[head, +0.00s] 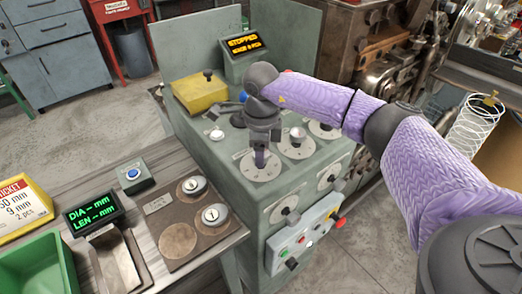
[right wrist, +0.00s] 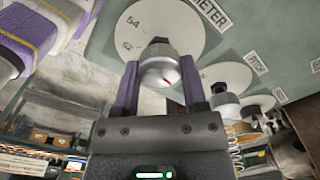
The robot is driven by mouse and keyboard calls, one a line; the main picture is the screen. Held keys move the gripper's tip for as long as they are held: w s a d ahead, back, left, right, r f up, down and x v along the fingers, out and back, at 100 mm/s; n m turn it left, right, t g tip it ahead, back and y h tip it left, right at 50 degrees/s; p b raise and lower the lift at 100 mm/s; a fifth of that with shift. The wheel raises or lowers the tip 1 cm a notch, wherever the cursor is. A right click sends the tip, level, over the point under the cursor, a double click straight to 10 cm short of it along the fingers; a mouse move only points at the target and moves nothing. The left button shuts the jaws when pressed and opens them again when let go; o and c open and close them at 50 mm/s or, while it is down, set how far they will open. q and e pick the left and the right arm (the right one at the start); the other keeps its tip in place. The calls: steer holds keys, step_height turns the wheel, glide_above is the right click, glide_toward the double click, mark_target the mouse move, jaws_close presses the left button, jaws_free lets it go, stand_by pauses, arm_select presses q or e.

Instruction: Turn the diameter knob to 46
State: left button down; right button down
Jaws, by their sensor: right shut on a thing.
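The diameter dial is a white disc on the sloped green panel of the machine, seen in the head view (head: 247,171) and the right wrist view (right wrist: 140,22). The label above it reads "...METER", and the marks 54 and 62 show. The diameter knob (right wrist: 161,70) is silvery with a red mark on its face. My right gripper (head: 261,157) points down at this dial, its purple fingers on both sides of the knob, shut on it. In the head view the gripper hides the knob and the dial's upper part. My left gripper is out of view.
Other dials with knobs (head: 296,141) sit close to the right of my gripper. A screen (head: 245,44) reads "STOPPED". A yellow box (head: 200,95) stands behind. A bench at left holds a green DIA/LEN readout (head: 92,212), a yellow-framed ticket (head: 15,205) and a green bin (head: 40,265).

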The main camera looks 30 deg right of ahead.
steer(key=n, duration=0.3)
steer(key=shift+n+b, duration=0.3)
steer(key=shift+n, duration=0.2)
stand_by(0.4)
steer(key=shift+c, duration=1.2)
jaws_free()
steer(key=shift+o, duration=0.5)
steer(key=shift+r, duration=0.15)
